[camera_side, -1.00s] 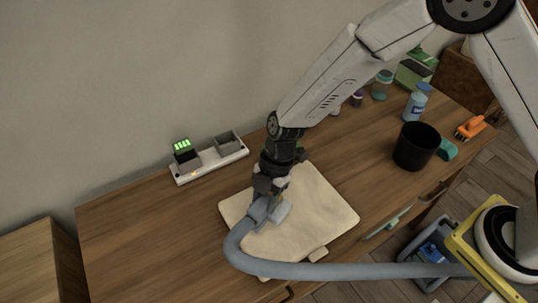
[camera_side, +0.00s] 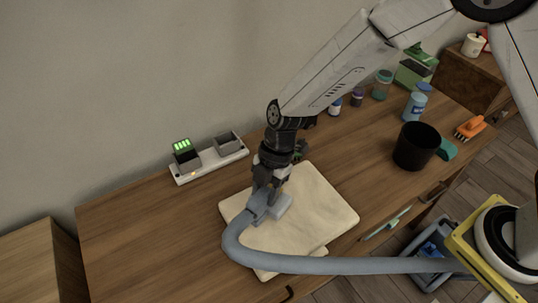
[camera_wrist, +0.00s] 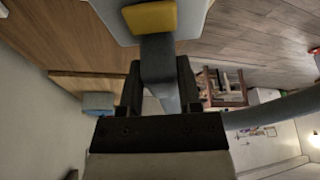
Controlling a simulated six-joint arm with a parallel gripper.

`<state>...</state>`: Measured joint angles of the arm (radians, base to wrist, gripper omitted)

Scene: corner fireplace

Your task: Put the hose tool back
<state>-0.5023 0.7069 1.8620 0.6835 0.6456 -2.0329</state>
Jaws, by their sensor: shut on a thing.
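The hose tool (camera_side: 277,206) is a blue-grey head with a thick grey-blue hose (camera_side: 340,265) curving from it and running right toward the yellow-framed unit. My gripper (camera_side: 265,189) is shut on the tool, over the left part of a cream folded cloth (camera_side: 325,205) on the wooden desk. I cannot tell whether the head touches the cloth. In the wrist view, the tool's grey neck (camera_wrist: 157,58) sits between my gripper's two dark fingers (camera_wrist: 159,88). A yellow part (camera_wrist: 150,17) shows on its head.
A white charging strip (camera_side: 208,164) with grey holders lies behind the cloth. A black cup (camera_side: 416,146), a blue bottle (camera_side: 415,105) and several small jars stand at the right. An orange brush (camera_side: 470,128) lies farther right. The desk's left part (camera_side: 140,225) is clear.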

